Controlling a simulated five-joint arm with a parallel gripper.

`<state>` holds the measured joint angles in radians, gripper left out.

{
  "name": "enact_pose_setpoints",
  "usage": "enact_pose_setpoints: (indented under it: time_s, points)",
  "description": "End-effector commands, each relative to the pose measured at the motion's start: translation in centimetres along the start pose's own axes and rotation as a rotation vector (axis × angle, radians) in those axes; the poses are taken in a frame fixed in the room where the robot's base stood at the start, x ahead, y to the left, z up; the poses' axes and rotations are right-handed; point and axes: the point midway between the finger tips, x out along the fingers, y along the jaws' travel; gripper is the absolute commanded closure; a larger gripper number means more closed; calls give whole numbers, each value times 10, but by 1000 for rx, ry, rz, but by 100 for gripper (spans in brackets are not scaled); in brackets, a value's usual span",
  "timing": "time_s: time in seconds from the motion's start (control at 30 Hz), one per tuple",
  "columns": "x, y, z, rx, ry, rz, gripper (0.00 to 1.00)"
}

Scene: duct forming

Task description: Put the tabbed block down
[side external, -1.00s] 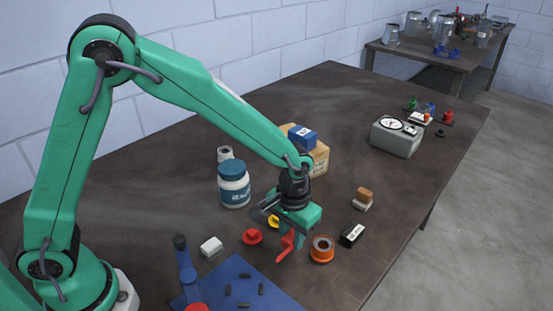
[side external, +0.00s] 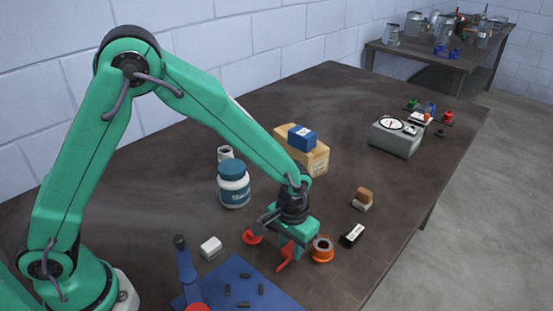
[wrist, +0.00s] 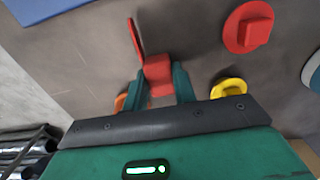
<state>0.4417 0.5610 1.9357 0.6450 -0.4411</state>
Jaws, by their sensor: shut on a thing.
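The tabbed block (wrist: 158,75) is red, with a thin flat tab sticking out from one side. My gripper (wrist: 161,84) is shut on it, with a green finger on either side. In the side view the block (side external: 285,258) hangs below my gripper (side external: 292,249), close over the dark table. I cannot tell whether it touches the table. The tab points down and toward the near side in that view.
A red knobbed disc (wrist: 248,27) and a yellow one (wrist: 228,88) lie nearby. An orange ring-shaped spool (side external: 322,249) stands right beside my gripper.

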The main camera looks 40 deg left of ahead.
Motion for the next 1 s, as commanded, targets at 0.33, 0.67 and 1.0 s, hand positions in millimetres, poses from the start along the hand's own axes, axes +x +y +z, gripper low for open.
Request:
enact_pose_setpoints:
  time_s: [0.33, 0.67, 1.0]
  points:
    - [2, 0, 0, 0, 0, 0, 51]
    - [-2, 0, 0, 0, 1, 1, 51]
    - [-37, 0, -1, 0, 5, 2, 51]
